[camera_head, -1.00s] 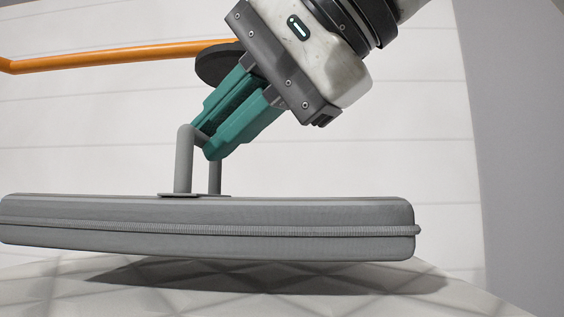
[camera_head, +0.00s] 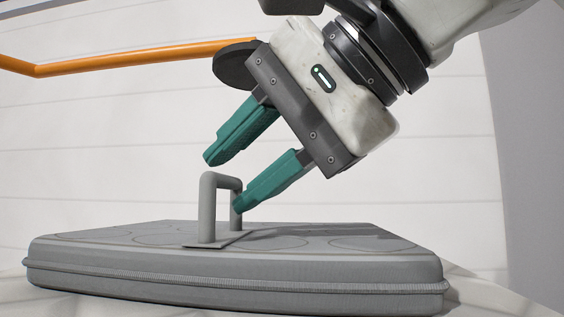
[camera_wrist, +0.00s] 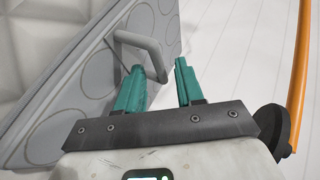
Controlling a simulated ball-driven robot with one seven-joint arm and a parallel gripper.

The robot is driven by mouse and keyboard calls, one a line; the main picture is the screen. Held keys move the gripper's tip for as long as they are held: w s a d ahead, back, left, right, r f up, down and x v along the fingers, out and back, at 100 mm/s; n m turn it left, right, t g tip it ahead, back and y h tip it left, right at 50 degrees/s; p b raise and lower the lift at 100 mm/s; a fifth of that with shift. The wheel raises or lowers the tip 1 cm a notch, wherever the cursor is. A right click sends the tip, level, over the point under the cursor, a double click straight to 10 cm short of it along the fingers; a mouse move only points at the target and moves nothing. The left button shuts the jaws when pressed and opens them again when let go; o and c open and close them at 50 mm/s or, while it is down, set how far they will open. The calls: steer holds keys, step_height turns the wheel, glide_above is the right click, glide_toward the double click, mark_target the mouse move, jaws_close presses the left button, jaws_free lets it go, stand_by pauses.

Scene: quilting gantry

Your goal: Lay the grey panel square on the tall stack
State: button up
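The grey panel (camera_head: 140,265) is a thick padded slab with a ribbed seam round its edge and faint circles on its top. It lies on a white quilted surface (camera_head: 25,300), with no clear gap beneath it in the head view. Its grey bar handle (camera_head: 208,212) stands up from the top. My gripper (camera_head: 225,183) is open at the handle, tilted, with its teal fingers spread and one beside the bar. In the wrist view the handle (camera_wrist: 150,55) shows close to the fingertips. Most of what lies under the panel is hidden, so its squareness is hard to tell.
An orange rail (camera_head: 130,56) runs behind and above the panel at the left, and shows at the right of the wrist view (camera_wrist: 300,60). A pale wall (camera_head: 100,130) with thin lines stands behind. A grey upright face (camera_head: 525,150) is at the right.

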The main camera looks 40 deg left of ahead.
steer(key=shift+r, duration=0.1)
steer(key=b+v, duration=0.3)
steer(key=v, duration=0.9)
steer(key=shift+d, duration=0.1)
